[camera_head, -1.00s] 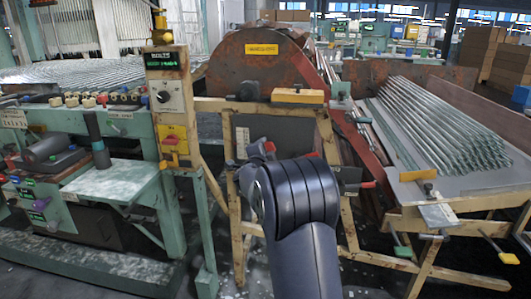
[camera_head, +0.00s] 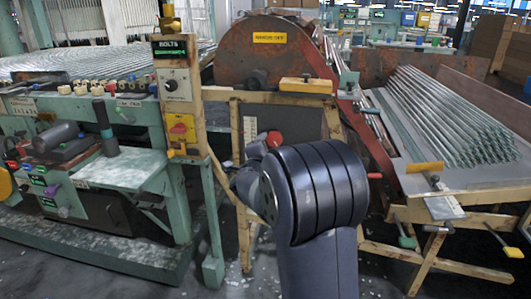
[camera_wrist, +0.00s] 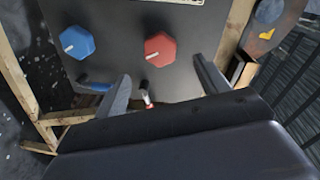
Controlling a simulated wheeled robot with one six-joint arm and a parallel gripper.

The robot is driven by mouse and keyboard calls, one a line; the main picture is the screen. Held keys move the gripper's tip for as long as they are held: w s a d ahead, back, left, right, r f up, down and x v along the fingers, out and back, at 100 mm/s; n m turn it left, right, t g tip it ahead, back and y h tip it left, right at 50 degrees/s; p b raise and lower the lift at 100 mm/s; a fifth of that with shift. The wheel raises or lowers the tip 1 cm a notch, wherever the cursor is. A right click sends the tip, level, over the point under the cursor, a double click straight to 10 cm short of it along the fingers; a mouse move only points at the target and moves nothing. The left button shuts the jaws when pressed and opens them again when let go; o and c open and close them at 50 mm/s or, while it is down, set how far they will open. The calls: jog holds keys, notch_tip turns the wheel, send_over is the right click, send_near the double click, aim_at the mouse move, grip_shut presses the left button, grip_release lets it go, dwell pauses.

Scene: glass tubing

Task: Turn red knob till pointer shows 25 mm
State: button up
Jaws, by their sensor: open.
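A red faceted knob (camera_wrist: 160,49) is on a dark grey panel (camera_wrist: 190,86) in the wrist view. My gripper (camera_wrist: 161,67) is open, with one finger on each side below the red knob. The fingers look apart from it and nothing is between them. A small red-and-white piece (camera_wrist: 147,97) shows low between the fingers, partly hidden by my gripper's body.
A blue faceted knob (camera_wrist: 77,42) is left of the red one, with a blue-tipped lever (camera_wrist: 95,87) below it. A wooden frame post (camera_head: 245,235) stands beside my arm. A rack of glass tubes (camera_head: 440,115) is at the right, and a green machine (camera_head: 120,170) at the left.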

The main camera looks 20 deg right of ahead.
aim_at(273, 140)
jog(key=shift+v, duration=1.3)
jog(key=shift+w, duration=0.1)
jog(key=b+x, duration=0.1)
jog(key=x, duration=0.8)
jog(key=shift+d+f, duration=0.1)
jog(key=shift+d, duration=0.05)
jog(key=shift+x, duration=0.75)
